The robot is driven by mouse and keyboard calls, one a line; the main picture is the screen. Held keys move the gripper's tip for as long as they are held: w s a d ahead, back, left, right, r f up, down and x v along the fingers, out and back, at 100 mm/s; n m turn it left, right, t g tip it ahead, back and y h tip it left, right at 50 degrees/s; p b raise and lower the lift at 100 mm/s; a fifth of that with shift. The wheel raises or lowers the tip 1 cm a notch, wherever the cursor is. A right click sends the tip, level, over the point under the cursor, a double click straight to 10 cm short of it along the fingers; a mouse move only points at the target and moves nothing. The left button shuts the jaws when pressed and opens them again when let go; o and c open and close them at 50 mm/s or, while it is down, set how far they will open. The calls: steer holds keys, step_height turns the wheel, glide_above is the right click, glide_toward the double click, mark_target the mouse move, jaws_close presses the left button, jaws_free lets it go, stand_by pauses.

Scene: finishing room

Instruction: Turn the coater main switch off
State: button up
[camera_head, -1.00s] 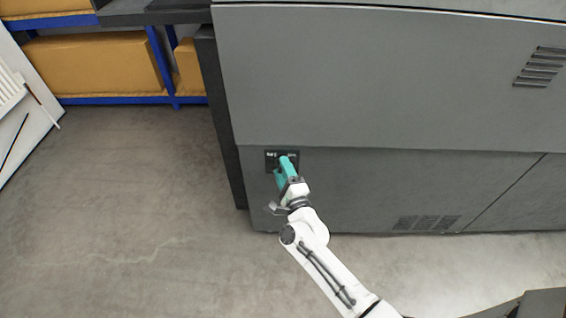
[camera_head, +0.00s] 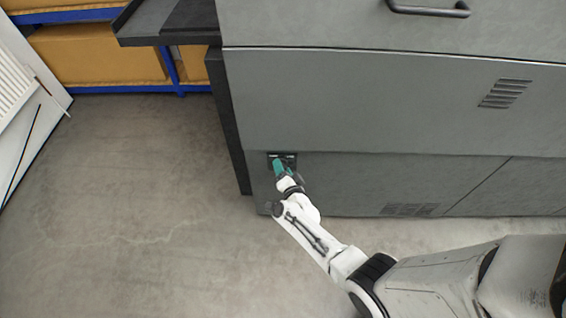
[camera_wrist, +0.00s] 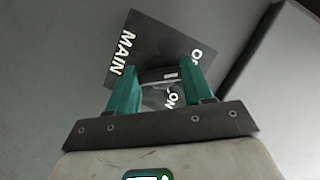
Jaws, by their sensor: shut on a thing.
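The coater (camera_head: 400,110) is a large grey cabinet filling the right of the head view. Its main switch plate (camera_head: 271,161) is a small dark panel low at the cabinet's left end. In the wrist view the plate (camera_wrist: 150,40) reads "MAIN", with "ON" and another label partly hidden by a finger. The main switch (camera_wrist: 158,76) is a dark knob with a small light mark, between the teal fingers. My gripper (camera_wrist: 163,80) is shut on the knob, one finger on each side. In the head view my gripper (camera_head: 279,166) covers part of the plate.
A dark ledge (camera_head: 165,22) juts out from the coater's upper left. A blue rack with tan boxes (camera_head: 100,55) stands behind at left. A white panel (camera_head: 25,110) leans at far left. The concrete floor (camera_head: 130,190) left of the coater is clear.

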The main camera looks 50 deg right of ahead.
steer(key=shift+a+n+g+p, duration=0.1)
steer(key=shift+n+g+p, duration=0.3)
steer(key=shift+n+p, duration=0.45)
steer(key=o, duration=1)
steer(key=shift+o, duration=0.2)
steer(key=p+v, duration=0.6)
steer(key=v, duration=0.4)
steer(key=shift+s+a, duration=0.25)
steer(key=shift+r, duration=0.1)
